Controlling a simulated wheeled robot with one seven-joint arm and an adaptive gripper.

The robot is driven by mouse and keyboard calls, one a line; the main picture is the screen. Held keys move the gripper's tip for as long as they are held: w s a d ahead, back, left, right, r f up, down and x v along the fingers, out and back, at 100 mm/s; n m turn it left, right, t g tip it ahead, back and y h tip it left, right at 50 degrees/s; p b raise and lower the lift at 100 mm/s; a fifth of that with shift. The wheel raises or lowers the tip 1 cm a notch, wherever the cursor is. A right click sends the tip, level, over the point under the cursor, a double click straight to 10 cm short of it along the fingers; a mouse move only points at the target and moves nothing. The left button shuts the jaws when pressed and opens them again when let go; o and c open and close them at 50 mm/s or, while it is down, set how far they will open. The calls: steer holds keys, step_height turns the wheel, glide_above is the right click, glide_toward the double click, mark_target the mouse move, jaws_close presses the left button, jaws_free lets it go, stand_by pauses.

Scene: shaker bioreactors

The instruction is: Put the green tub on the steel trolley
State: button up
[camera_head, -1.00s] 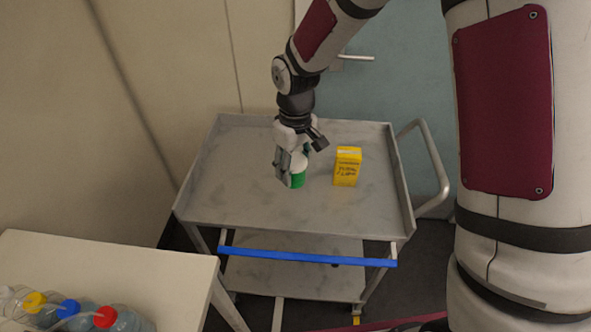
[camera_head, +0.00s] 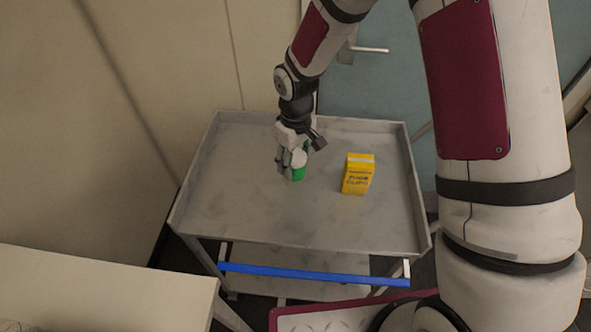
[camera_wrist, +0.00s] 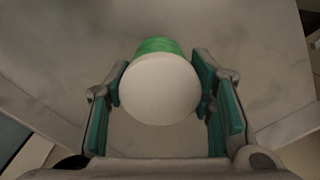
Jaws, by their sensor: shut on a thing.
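The green tub (camera_head: 298,174) with a white lid is at my gripper (camera_head: 292,160), over the middle of the steel trolley's top tray (camera_head: 235,205). In the wrist view the tub (camera_wrist: 160,88) is between the two green-padded fingers of my gripper (camera_wrist: 160,92), which is shut on it. Its white lid faces the wrist camera and its green side shows at the top. The tub is at or just above the tray; I cannot tell whether its base touches.
A yellow box (camera_head: 358,174) stands on the tray to the right of the tub. A blue bar (camera_head: 312,275) runs along the trolley's near side. A white table (camera_head: 90,290) is at the lower left. The tray's left part is clear.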

mark_target(295, 172)
steer(key=shift+f, duration=1.95)
steer(key=o, duration=1.2)
steer(key=shift+f, duration=0.15)
